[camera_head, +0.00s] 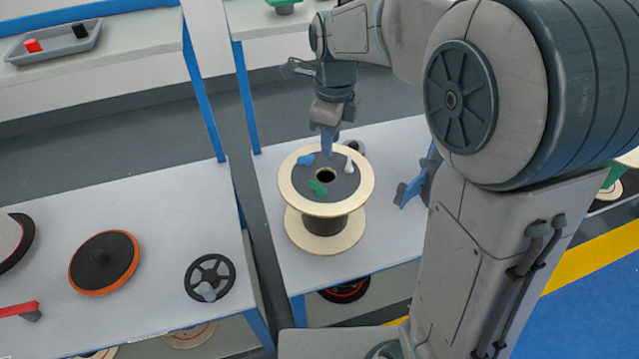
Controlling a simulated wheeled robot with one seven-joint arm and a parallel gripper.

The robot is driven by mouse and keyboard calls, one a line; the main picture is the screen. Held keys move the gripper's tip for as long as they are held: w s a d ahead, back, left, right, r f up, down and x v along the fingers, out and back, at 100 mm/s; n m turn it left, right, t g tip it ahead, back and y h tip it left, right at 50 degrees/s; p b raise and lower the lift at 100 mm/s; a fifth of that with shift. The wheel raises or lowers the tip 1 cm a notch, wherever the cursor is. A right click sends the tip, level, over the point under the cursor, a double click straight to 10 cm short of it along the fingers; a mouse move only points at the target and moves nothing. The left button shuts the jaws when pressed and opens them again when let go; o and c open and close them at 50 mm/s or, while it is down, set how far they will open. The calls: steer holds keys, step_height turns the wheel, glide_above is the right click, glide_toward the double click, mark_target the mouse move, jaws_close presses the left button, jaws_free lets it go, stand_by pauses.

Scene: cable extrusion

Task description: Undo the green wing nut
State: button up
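The green wing nut (317,187) sits on the dark top face of a wooden cable spool (287,185), towards its front left. The spool stands upright on a white table. A blue wing nut (306,160) lies at the back left of the same face, and a white one (349,165) at the right. My gripper (327,152) points down over the back of the spool top, between the blue and white pieces and behind the green one. It is apart from the green nut. Its fingers show edge-on, so their opening is hidden.
On the left table are an orange-rimmed disc (104,262), a black handwheel (209,278) and a red-handled item (18,309). A grey tray (54,42) stands on the back left bench. A blue bracket-like item (411,190) is right of the spool. A gap separates the two front tables.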

mark_target(320, 186)
steer(key=f+m, duration=0.1)
steer(key=f, duration=0.4)
steer(key=a+f, duration=0.1)
steer(key=f, duration=0.4)
steer(key=w+a+f+m, duration=0.1)
steer(key=f, duration=0.4)
steer(key=shift+m+b, duration=0.3)
steer(key=shift+b, duration=0.1)
steer(key=shift+r, duration=0.1)
steer(key=shift+c, duration=0.3)
steer(key=shift+w, duration=0.1)
jaws_close()
